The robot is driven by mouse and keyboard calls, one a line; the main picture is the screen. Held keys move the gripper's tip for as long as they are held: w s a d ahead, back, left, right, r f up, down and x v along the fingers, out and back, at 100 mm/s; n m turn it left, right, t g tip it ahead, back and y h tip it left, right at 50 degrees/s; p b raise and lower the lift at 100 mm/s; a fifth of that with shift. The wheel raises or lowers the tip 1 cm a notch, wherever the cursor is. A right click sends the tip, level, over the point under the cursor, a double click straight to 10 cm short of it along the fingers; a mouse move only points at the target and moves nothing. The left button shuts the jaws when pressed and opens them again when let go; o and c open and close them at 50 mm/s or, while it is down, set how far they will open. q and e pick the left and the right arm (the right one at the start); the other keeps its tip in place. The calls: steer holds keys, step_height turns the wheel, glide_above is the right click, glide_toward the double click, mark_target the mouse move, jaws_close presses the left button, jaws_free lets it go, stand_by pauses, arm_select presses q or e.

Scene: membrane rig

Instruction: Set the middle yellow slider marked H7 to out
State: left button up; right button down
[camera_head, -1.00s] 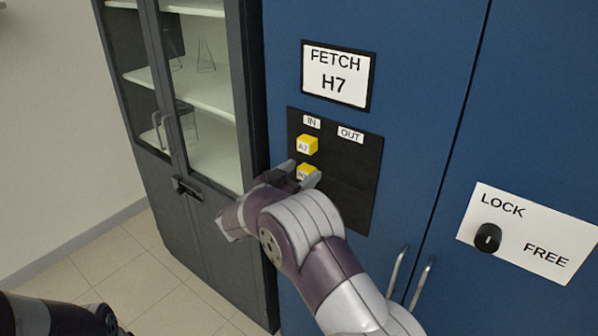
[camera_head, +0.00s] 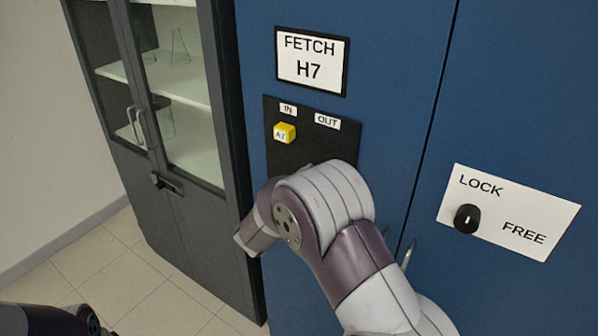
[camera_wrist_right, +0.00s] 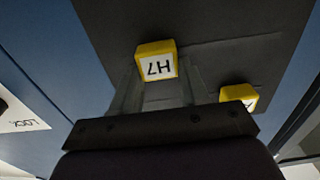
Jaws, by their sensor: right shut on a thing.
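The yellow slider marked H7 (camera_wrist_right: 157,66) sits between the fingers of my right gripper (camera_wrist_right: 160,80) in the right wrist view, where its label is upside down. The gripper is shut on it. In the head view my right wrist hides H7 and the gripper. The yellow slider A7 (camera_head: 284,132) sits under the IN label (camera_head: 288,109); it also shows in the right wrist view (camera_wrist_right: 238,98). H7 is offset from A7 toward the OUT side. The OUT label (camera_head: 327,122) is to the right. My left gripper is out of view.
The black slider panel (camera_head: 300,150) is on a blue cabinet door under a FETCH H7 sign (camera_head: 312,62). A black knob (camera_head: 467,218) on a LOCK/FREE plate (camera_head: 510,208) is at the right. A dark glass-door cabinet (camera_head: 230,110) stands at the left.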

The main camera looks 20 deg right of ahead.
steer(key=c, duration=0.8)
jaws_free()
steer(key=shift+o, duration=1.2)
steer(key=shift+s+d, duration=0.1)
steer(key=shift+s, duration=0.05)
steer(key=shift+s+r, duration=0.1)
steer(key=shift+s, duration=0.05)
steer(key=b+v, duration=0.3)
steer(key=v, duration=0.9)
steer(key=shift+s+a, duration=0.25)
